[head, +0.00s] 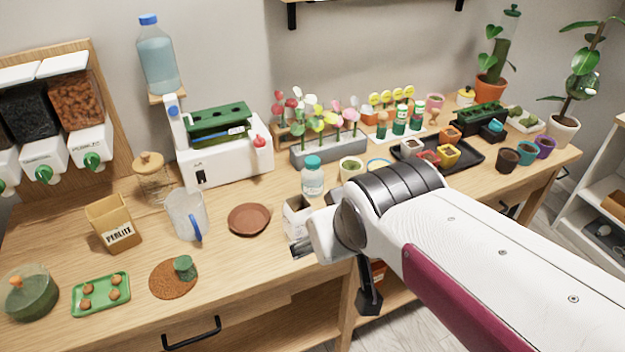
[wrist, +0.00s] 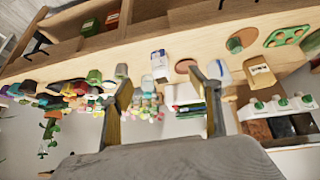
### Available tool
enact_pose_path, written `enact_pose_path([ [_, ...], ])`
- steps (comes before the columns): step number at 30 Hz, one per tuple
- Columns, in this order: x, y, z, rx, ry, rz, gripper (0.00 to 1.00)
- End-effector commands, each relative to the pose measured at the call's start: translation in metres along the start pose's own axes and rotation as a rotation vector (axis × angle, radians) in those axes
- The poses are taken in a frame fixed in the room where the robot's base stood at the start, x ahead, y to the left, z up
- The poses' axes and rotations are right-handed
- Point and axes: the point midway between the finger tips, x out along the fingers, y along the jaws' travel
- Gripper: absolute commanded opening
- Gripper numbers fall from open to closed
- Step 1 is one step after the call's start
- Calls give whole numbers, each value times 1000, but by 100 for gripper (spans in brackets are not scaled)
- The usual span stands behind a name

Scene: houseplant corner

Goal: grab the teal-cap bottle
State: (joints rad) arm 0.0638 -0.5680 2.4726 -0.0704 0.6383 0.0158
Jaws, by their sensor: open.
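The teal-cap bottle (head: 312,180) is clear with a pale label and stands upright on the wooden table, behind a white carton (head: 297,215). Its lower part is partly hidden by the carton. My gripper (wrist: 167,90) is open, its two fingers wide apart with nothing held between them. In the head view my arm reaches in from the right, and its end is in front of the carton and bottle, apart from the bottle. In the wrist view a small white item with a dark label shows between the fingers; I cannot tell the bottle there for sure.
A terracotta saucer (head: 249,219) and a clear pitcher (head: 188,214) stand left of the carton. A small pot (head: 351,170) is close right of the bottle. A grey planter of flowers (head: 328,146) stands behind it. A black tray (head: 470,152) with small pots is farther right.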

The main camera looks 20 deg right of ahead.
Motion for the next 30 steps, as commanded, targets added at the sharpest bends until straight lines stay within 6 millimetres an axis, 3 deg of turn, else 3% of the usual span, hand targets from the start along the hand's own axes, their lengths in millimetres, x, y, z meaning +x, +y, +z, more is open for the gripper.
enact_pose_path([
  [15,76,42,-82,-6,156,77,62],
  [30,152,76,-136,-30,308,90,62],
])
